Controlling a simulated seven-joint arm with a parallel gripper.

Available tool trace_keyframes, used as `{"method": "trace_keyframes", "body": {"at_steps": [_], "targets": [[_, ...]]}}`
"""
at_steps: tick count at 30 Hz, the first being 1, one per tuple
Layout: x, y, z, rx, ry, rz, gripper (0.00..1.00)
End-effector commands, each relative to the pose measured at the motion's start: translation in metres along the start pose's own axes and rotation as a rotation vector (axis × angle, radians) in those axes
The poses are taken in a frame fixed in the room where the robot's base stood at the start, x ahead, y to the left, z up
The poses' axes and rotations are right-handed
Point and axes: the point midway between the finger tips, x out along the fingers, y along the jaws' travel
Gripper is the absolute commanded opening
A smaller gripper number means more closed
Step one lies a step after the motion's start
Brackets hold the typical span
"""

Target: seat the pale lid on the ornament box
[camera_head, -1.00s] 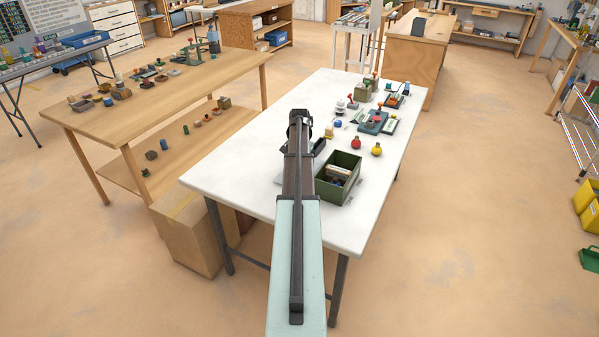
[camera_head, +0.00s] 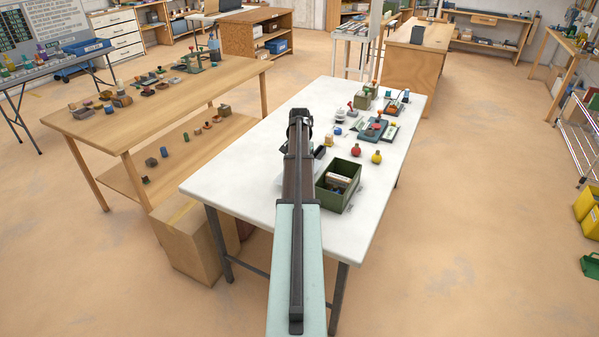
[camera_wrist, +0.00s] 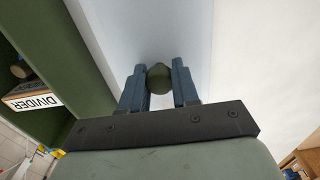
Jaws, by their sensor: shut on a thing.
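The ornament box (camera_head: 355,185) is a green, open-topped box on the white table, just right of my arm in the head view. Its green wall also shows at the left of the wrist view (camera_wrist: 65,60). My gripper (camera_wrist: 158,82) is shut on a dark green round knob (camera_wrist: 158,77). The pale lid (camera_wrist: 140,35) shows as a bluish-white surface under the knob, beside the box wall rather than over the opening. In the head view my arm hides the knob and most of the lid. Whether the lid touches the table cannot be told.
Inside the box is a piece labelled DIVIDER (camera_wrist: 35,100). A red ornament (camera_head: 356,150) and a yellow one (camera_head: 377,157) stand behind the box. Several small items crowd the far part of the white table (camera_head: 250,165). Its front left is clear.

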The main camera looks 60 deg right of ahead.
Motion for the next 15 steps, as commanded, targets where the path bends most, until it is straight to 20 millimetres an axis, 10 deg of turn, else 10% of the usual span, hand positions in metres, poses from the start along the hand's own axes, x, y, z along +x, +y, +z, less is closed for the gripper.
{"method": "trace_keyframes", "body": {"at_steps": [15], "targets": [[-0.066,0.011,-0.006,0.016,0.000,0.001,0.00]]}}
